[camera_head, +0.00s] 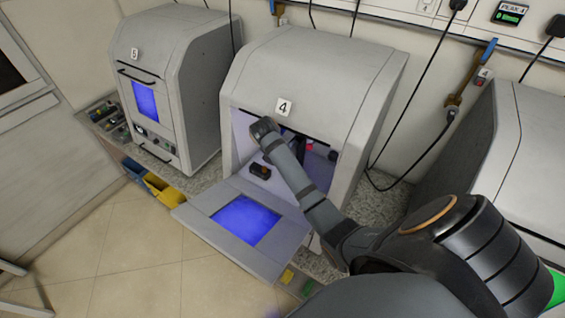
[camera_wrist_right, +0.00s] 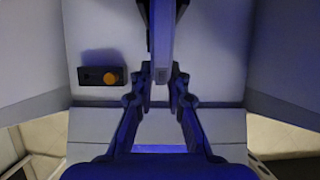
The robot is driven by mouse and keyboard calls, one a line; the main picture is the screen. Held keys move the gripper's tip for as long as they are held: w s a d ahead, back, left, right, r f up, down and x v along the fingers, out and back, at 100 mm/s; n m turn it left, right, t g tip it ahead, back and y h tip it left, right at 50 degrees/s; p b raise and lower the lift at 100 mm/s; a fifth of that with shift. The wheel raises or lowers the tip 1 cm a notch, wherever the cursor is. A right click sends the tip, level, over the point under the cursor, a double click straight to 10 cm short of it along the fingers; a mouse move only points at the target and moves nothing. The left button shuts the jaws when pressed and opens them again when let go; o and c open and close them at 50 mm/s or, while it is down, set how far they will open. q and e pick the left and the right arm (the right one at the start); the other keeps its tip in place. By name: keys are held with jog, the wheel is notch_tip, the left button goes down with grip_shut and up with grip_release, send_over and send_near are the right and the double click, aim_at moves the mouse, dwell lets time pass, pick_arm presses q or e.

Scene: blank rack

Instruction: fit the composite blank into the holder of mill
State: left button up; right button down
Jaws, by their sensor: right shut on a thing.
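Mill 4 (camera_head: 310,75) stands open, its door (camera_head: 212,215) folded down in front. My right arm reaches through the opening, and its gripper is hidden inside in the head view. In the right wrist view my right gripper (camera_wrist_right: 161,76) is shut on a small piece, taken to be the composite blank, mostly hidden between the fingertips. A grey upright part (camera_wrist_right: 161,35), possibly the mill's holder, runs down to the fingertips. I cannot tell whether the blank touches or sits in it. My left gripper is in neither view.
A black box with an orange knob (camera_wrist_right: 100,76) is inside the mill, left of the gripper; it also shows in the head view (camera_head: 260,171). The mill's side walls flank the gripper. Closed mill 5 (camera_head: 165,80) stands to the left, another machine (camera_head: 480,150) to the right.

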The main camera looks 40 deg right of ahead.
jog(key=shift+w+d+f, duration=0.15)
jog(key=shift+d, duration=0.25)
jog(key=c, duration=1.3)
grip_release()
jog(key=shift+o, duration=0.2)
